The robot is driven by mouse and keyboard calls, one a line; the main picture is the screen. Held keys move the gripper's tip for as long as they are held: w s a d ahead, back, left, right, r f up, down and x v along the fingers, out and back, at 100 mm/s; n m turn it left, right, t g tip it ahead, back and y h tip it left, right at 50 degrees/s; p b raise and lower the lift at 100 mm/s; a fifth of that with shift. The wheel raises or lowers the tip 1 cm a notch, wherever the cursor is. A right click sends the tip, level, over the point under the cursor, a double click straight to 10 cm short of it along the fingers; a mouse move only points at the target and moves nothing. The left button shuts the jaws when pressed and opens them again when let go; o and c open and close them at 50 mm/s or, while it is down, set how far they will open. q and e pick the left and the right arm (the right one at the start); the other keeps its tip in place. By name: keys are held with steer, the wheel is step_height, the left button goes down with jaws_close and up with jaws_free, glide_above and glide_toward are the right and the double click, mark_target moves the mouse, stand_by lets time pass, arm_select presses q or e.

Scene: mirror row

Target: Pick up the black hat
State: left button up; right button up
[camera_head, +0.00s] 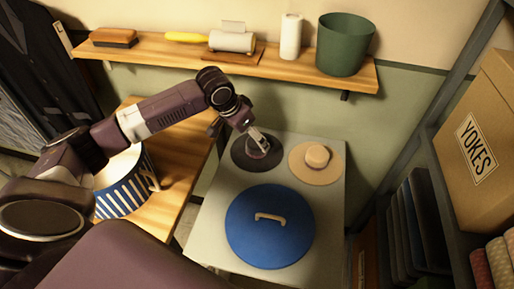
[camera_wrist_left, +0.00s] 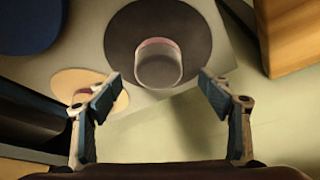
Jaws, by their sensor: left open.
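The black hat (camera_head: 242,160) lies brim-down on the pale table (camera_head: 210,215), near its back left. In the left wrist view it is a dark brim (camera_wrist_left: 195,25) around a raised crown with a pinkish band. My left gripper (camera_head: 260,142) is over the hat in the head view and hides part of the crown. In the left wrist view the gripper (camera_wrist_left: 159,90) is open and empty, its fingers apart and the crown showing between and beyond them. I cannot tell the exact height above the hat. My right gripper is not in view.
A tan hat (camera_head: 314,167) lies right of the black hat. A blue round lid-like thing (camera_head: 255,235) with a handle lies in front. A striped drum-like container (camera_head: 122,192) stands on the left wooden table. A wall shelf (camera_head: 180,58) holds a green bin (camera_head: 344,45) and brushes.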

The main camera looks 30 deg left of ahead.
arm_select(q)
steer(key=x, duration=0.4)
steer(key=shift+w+d+f+p, duration=0.15)
steer(key=shift+d+f+p, duration=0.1)
steer(key=shift+p, duration=0.1)
steer(key=shift+a, duration=0.1)
steer(key=shift+c, duration=0.4)
steer(key=c, duration=1.2)
steer(key=shift+r, duration=0.15)
